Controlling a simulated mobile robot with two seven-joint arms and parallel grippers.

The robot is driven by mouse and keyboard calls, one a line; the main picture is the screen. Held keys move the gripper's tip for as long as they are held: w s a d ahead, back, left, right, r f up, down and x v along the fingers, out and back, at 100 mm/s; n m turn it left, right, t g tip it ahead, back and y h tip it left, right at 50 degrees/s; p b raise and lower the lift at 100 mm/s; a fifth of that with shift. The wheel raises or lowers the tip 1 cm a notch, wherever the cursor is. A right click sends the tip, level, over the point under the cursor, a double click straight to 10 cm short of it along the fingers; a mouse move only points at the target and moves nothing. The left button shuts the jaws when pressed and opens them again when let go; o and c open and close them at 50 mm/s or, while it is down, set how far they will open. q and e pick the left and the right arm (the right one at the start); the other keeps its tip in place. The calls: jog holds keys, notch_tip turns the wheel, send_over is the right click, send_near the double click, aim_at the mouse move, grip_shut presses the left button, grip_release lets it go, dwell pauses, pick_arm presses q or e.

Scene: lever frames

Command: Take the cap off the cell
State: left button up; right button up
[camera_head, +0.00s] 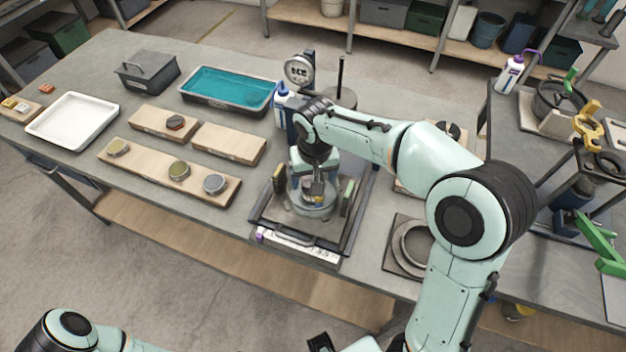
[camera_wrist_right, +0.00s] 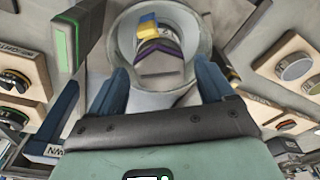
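The cell (camera_head: 309,209) looks like a pale round vessel standing on a dark tray-like station on the bench. My right gripper (camera_head: 314,183) points down over it from above. In the right wrist view the vessel's round rim (camera_wrist_right: 113,40) lies beyond my two blue fingers (camera_wrist_right: 162,85). The fingers are wide apart, one at each side, and I see no clear contact. A grey block with purple, yellow and blue parts (camera_wrist_right: 155,40) shows inside the rim. I cannot tell which part is the cap. My left gripper is not clearly in view; only part of that arm shows at the lower left.
Wooden boards with round discs (camera_head: 170,178), a white tray (camera_head: 72,121) and a teal basin (camera_head: 229,90) lie to the left. A dial gauge (camera_head: 298,71) and a bottle (camera_head: 282,106) stand behind the station. A square plate with a ring (camera_head: 409,246) lies to its right.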

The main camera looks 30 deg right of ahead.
jog(key=c, duration=1.1)
